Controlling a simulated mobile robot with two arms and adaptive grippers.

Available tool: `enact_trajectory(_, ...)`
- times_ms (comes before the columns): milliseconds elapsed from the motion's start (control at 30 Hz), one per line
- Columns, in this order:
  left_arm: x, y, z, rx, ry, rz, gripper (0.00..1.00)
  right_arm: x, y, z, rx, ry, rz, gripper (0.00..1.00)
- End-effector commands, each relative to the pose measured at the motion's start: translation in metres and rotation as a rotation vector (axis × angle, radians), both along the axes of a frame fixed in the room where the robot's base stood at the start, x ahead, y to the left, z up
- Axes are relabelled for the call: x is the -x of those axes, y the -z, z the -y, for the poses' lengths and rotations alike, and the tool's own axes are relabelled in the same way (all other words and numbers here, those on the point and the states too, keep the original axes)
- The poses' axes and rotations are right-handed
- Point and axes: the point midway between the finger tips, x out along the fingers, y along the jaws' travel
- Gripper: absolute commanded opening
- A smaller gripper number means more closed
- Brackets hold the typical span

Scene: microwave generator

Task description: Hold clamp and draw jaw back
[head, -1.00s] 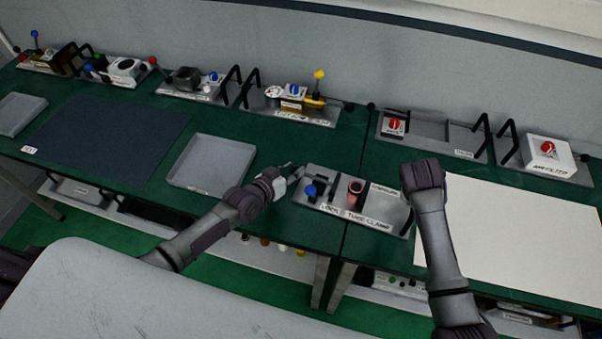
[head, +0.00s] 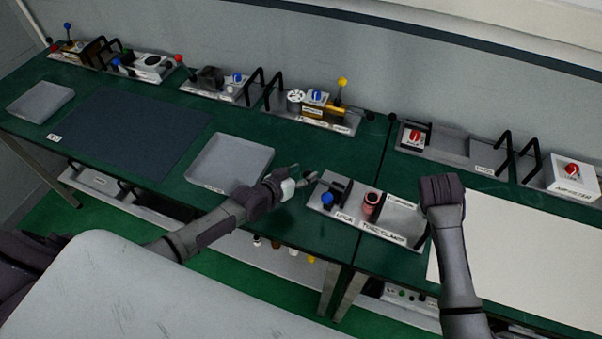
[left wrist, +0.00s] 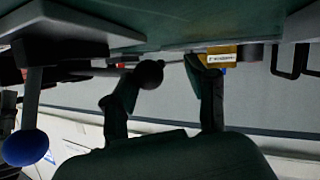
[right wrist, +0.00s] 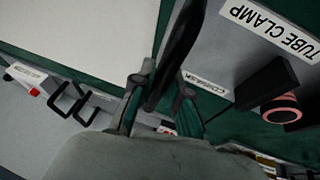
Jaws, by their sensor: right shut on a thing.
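The tube clamp (head: 345,214) is a grey plate fixture on the green bench, with a blue knob (head: 327,199), a pinkish-red ring (head: 371,204) and dark blocks. Its label and the ring also show in the right wrist view (right wrist: 268,28). My right gripper (right wrist: 158,98) is shut on the black bar handle (right wrist: 181,45) at the clamp's right end. My left gripper (head: 305,177) is at the clamp's left end. In the left wrist view its fingers are apart, with a black ball knob (left wrist: 149,74) on a rod near one finger. I cannot tell whether they touch.
A grey tray (head: 229,163) lies left of the clamp, with a dark mat (head: 132,135) beyond. A white sheet (head: 520,250) lies to the right. Several fixtures with handles line the back, including the ammeter (head: 573,178). Green bench behind the clamp is clear.

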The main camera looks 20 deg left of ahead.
Motion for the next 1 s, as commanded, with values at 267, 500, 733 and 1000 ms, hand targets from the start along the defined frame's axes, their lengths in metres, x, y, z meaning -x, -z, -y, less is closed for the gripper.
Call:
enact_trajectory(267, 0.01, -0.002, -0.002, 0.002, 0.003, -0.001, 0.57, 0.002, 0.004, 0.002, 0.004, 0.004, -0.009, 0.0)
enact_trajectory(500, 0.051, -0.019, -0.018, 0.001, 0.002, -0.003, 0.57, 0.002, 0.004, 0.002, 0.003, 0.003, -0.008, 0.0)
enact_trajectory(733, 0.089, -0.036, -0.034, 0.001, 0.002, -0.001, 0.57, 0.002, 0.003, 0.002, 0.003, 0.003, -0.007, 0.0)
enact_trajectory(1000, 0.106, -0.045, -0.041, 0.001, 0.0, 0.002, 0.57, 0.002, 0.003, 0.001, 0.002, 0.002, -0.006, 0.0)
